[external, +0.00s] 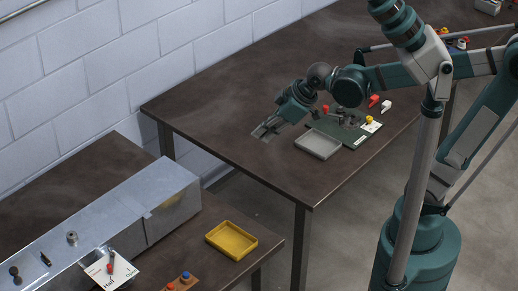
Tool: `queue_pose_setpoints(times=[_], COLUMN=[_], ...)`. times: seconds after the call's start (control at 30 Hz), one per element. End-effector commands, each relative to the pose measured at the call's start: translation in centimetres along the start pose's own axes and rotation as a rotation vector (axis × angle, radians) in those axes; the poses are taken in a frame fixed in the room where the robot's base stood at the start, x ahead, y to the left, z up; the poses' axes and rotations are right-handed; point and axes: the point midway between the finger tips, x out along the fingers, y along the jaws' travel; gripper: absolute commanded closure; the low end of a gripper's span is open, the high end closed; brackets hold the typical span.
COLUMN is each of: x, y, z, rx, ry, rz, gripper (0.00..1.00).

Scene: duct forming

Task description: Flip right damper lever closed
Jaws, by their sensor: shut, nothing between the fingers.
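My gripper (264,132) is shut and empty, above or at the dark table near its left side. It is left of a green board (318,128) and apart from the metal duct. A long grey metal duct (172,205) lies on the front left table. A white plate with dark markings (98,272) is at the duct's near side, with a small red-tipped lever (110,267) on it. Whether this is the right damper lever, and its exact position, I cannot tell. Other small red pieces (373,100) are near the green board, partly behind my arm.
A yellow tray (231,239) and a brown block with red and blue knobs (180,282) are on the front left table. A floor gap separates the tables. The back table's left end is clear.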

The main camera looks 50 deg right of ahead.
Motion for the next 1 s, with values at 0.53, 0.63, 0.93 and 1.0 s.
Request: queue_pose_setpoints(times=[0.53,0.63,0.93,1.0], x=[4.0,4.8,7.2,7.8], y=[-6.2,-7.5,-12.0,-13.2], z=[-8.1,-9.4,-13.0,-13.8], rx=[-0.278,-0.328,-0.479,-0.515], ry=[0.036,0.045,0.073,0.081], rz=[-0.11,-0.13,-0.187,-0.201], gripper=[1.0,1.0,1.0,1.0])
